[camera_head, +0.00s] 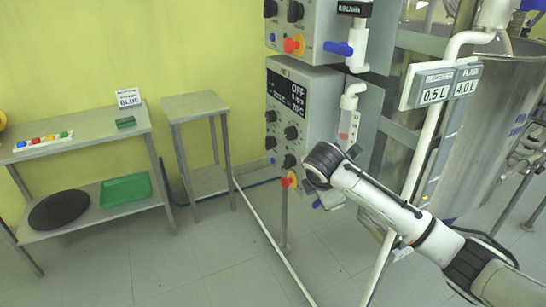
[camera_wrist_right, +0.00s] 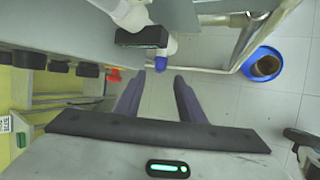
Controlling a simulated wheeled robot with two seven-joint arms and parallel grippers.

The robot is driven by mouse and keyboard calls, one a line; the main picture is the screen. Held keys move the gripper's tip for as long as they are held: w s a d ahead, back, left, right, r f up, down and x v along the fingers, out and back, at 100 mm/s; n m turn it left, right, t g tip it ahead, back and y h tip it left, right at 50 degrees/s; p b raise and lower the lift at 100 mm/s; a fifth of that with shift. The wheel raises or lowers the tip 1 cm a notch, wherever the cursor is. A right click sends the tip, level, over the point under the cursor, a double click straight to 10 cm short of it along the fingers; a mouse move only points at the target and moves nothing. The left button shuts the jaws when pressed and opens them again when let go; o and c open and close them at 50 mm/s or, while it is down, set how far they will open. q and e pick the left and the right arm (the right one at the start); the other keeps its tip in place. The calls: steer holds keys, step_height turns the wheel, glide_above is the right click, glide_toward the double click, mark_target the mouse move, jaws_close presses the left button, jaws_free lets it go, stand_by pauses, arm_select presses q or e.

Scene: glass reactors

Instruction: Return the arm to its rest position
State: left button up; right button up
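My right arm (camera_head: 390,205) comes in from the right in the head view. It is bent at the dark joint beside the lower control box (camera_head: 300,115). Its gripper is mostly hidden there by the arm. In the right wrist view my right gripper (camera_wrist_right: 158,82) shows two purple fingers standing apart, with bare floor between them. It holds nothing. A white valve with a blue tip (camera_wrist_right: 160,62) is just beyond the fingertips; I cannot tell the exact gap. My left gripper is in neither view.
An upper blue valve handle (camera_head: 339,48) and white pipes are close to the arm. A label post (camera_head: 440,85) and steel vessel stand at right. A shelf table (camera_head: 85,142) and small table (camera_head: 195,106) stand left. A blue bowl (camera_wrist_right: 262,64) is on the floor.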

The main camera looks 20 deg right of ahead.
steer(key=s+a+f+m+y, duration=0.2)
steer(key=s+a+f, duration=0.3)
steer(key=a+f, duration=0.3)
steer(key=s+a+f+m+y, duration=0.3)
steer(key=s+a+f, duration=0.3)
steer(key=f, duration=0.4)
steer(key=s+a+f+m+t, duration=0.1)
steer(key=s+m, duration=0.4)
steer(key=s, duration=0.5)
steer(key=s+a+f+m+t+y, duration=0.1)
steer(key=s+a+f+m, duration=0.3)
steer(key=s, duration=0.6)
steer(key=shift+f+m+t+y, duration=0.3)
steer(key=shift+f+m+t, duration=0.1)
steer(key=shift+m, duration=0.5)
steer(key=shift+s, duration=0.1)
